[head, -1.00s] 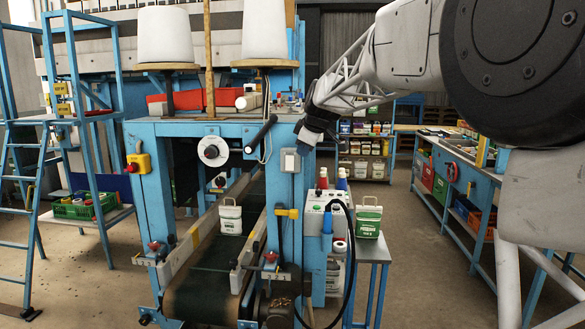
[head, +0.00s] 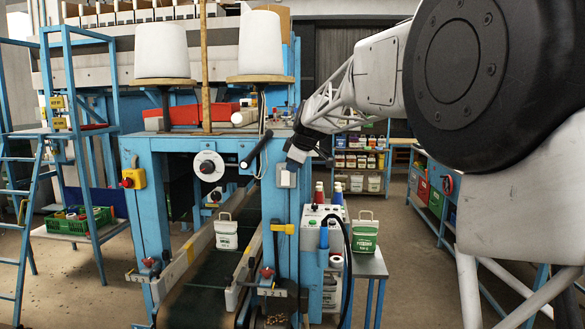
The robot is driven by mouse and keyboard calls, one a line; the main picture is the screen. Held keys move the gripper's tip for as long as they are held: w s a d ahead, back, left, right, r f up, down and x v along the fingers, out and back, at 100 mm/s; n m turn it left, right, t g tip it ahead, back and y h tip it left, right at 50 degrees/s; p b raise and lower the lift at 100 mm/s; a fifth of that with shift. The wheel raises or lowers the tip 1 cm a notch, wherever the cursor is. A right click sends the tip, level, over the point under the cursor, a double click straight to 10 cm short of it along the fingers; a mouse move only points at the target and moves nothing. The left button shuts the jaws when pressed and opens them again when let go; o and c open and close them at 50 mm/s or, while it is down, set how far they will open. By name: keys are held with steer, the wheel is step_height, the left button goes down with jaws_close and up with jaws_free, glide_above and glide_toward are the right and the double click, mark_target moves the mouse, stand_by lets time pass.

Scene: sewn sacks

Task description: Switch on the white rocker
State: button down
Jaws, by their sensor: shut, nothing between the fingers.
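Which way the rocker is tilted is too small to tell.
A black lever (head: 256,149) sticks out left of the rocker. A yellow-handled valve (head: 283,228) is below it. A grey control box (head: 322,222) with buttons and a white-green container (head: 364,236) stand to the lower right. A conveyor (head: 205,292) runs at lower left.

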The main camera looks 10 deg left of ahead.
mark_target(285, 183)
steer(key=x, duration=0.9)
steer(key=shift+w, duration=0.2)
steer(key=shift+w+f, duration=0.1)
steer(key=shift+w, duration=1.6)
steer(key=shift+w+f, duration=0.1)
steer(key=shift+w, duration=0.2)
steer(key=shift+r, duration=0.3)
